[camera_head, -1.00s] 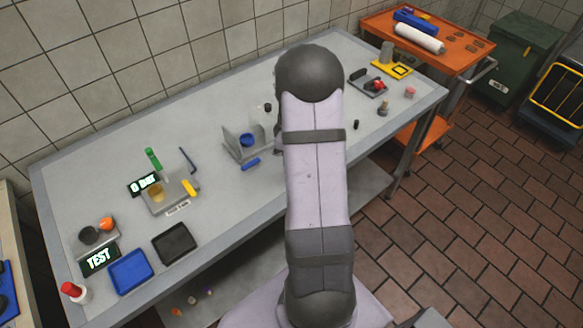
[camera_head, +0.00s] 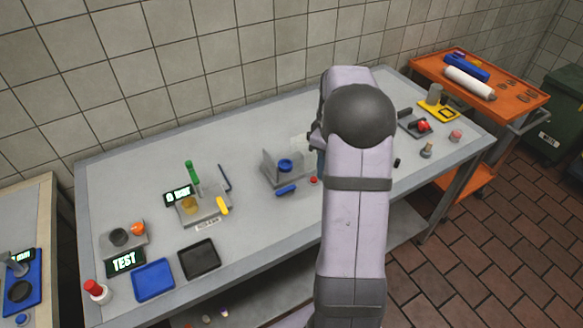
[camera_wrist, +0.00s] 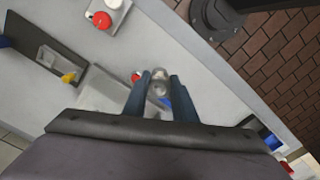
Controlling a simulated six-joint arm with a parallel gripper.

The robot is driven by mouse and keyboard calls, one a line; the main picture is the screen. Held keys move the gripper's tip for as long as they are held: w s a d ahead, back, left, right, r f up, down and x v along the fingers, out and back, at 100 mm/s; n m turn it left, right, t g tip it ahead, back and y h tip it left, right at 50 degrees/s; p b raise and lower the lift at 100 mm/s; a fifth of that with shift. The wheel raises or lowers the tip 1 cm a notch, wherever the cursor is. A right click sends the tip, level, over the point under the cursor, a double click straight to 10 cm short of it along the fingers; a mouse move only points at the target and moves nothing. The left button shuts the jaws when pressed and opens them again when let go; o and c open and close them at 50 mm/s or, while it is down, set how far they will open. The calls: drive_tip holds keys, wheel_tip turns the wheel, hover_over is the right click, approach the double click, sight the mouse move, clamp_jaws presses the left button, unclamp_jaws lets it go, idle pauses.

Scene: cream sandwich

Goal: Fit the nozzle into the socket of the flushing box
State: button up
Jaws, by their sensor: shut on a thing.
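My gripper (camera_wrist: 159,78) shows in the wrist view, its two dark fingers shut on a small grey metallic round piece, apparently the nozzle (camera_wrist: 158,89). In the head view the fingers and the held piece are mostly hidden behind my arm. The box with the "0 bar" display (camera_head: 178,195), which may be the flushing box, stands left of centre on the table. It has a green handle (camera_head: 192,172), an amber cup (camera_head: 189,205) and a yellow lever (camera_head: 222,206). The held piece is well to the right of this box and apart from it. I cannot make out the socket.
A grey stand with a blue ring (camera_head: 285,165) is close left of my gripper, with a blue bar (camera_head: 286,190) and a small red piece (camera_head: 313,180) near it. A blue tray (camera_head: 153,279) and black tray (camera_head: 199,259) lie front left. The table's back left is clear.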

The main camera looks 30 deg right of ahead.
drive_tip(key=w+a+r+p, duration=0.1)
drive_tip(key=w+a, duration=0.1)
drive_tip(key=w, duration=0.6)
drive_tip(key=w+a+r+p, duration=0.1)
drive_tip(key=w+p, duration=0.1)
drive_tip(key=w, duration=0.6)
drive_tip(key=shift+a, duration=0.4)
drive_tip(key=shift+w+f, duration=0.1)
drive_tip(key=shift+f, duration=0.05)
drive_tip(key=shift+f+p, duration=1.05)
drive_tip(key=shift+f, duration=3.85)
